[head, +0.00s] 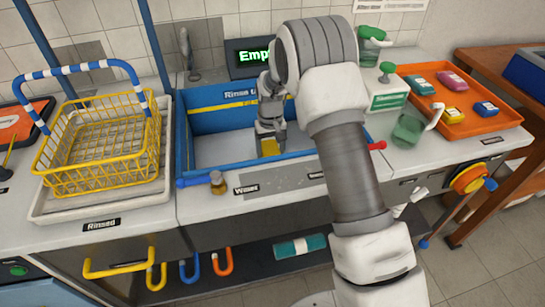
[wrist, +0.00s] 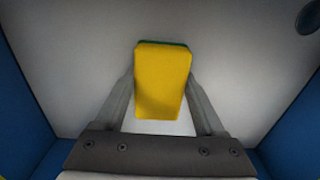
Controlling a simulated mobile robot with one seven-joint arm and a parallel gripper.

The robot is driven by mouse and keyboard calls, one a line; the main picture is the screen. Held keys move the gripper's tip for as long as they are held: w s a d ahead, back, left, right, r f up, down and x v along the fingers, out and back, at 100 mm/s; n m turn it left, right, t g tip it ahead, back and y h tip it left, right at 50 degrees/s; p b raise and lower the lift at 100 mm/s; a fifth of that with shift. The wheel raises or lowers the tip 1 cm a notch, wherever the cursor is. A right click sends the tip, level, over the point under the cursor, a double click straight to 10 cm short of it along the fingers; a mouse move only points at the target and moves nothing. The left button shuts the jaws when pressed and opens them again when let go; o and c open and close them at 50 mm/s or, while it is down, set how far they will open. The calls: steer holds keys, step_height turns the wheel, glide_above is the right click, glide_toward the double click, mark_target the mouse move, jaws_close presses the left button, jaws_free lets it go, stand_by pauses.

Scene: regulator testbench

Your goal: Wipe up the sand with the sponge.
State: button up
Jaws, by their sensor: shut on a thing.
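The sponge is yellow with a green edge. My gripper (wrist: 161,88) is shut on the sponge (wrist: 162,82), a finger on each side of it in the wrist view. In the head view my gripper (head: 270,135) points down inside the blue-walled basin, and the yellow sponge (head: 269,147) shows at its fingertips, over the pale basin floor. I cannot tell if the sponge touches the floor. Faint pale specks, perhaps the sand (head: 285,183), lie on the front ledge right of a dark label. My arm hides part of the basin and ledge.
A yellow wire basket (head: 100,150) stands on a white tray at left.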

mark_target(267, 141)
steer(key=shift+w+a+f, duration=0.1)
steer(key=shift+w+a, duration=0.15)
steer(key=shift+w, duration=0.85)
steer(key=shift+w+a+f, duration=0.1)
steer(key=shift+w+a, duration=0.1)
steer(key=shift+w, duration=0.9)
steer(key=shift+r, duration=0.1)
steer(key=shift+r+p, duration=1.9)
steer(key=shift+r, duration=1.05)
steer(key=shift+r+p, duration=1)
steer(key=shift+r, duration=0.5)
steer(key=shift+r, duration=0.1)
